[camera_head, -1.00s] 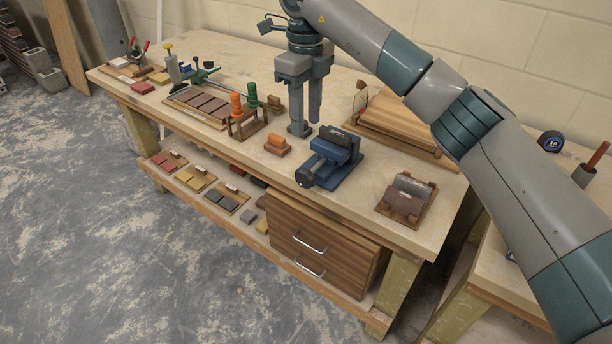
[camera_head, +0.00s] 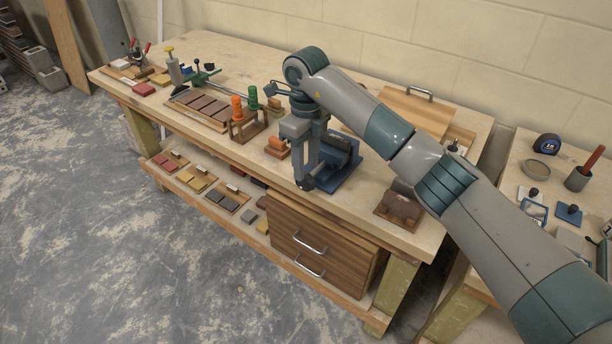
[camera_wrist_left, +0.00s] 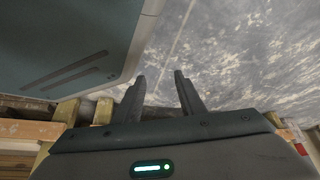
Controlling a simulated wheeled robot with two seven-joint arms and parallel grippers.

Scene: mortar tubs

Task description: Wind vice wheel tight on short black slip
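The blue vice (camera_head: 345,172) stands on the workbench, partly behind my right arm and gripper. My right gripper (camera_head: 306,184) points down at the vice's near left end, where its wheel is. The fingers cover the wheel, and I cannot tell whether they touch or close on it. Dark jaws show at the top of the vice; I cannot make out a short black slip between them. My left gripper (camera_wrist_left: 160,78) is open and empty in the left wrist view, above the grey floor.
An orange block (camera_head: 277,147) and a rack with orange and green handles (camera_head: 236,108) stand left of the vice. A brown holder (camera_head: 400,207) sits to the right, near the bench's front edge. A wooden board with a handle (camera_head: 412,108) lies behind. My right arm crosses above the bench.

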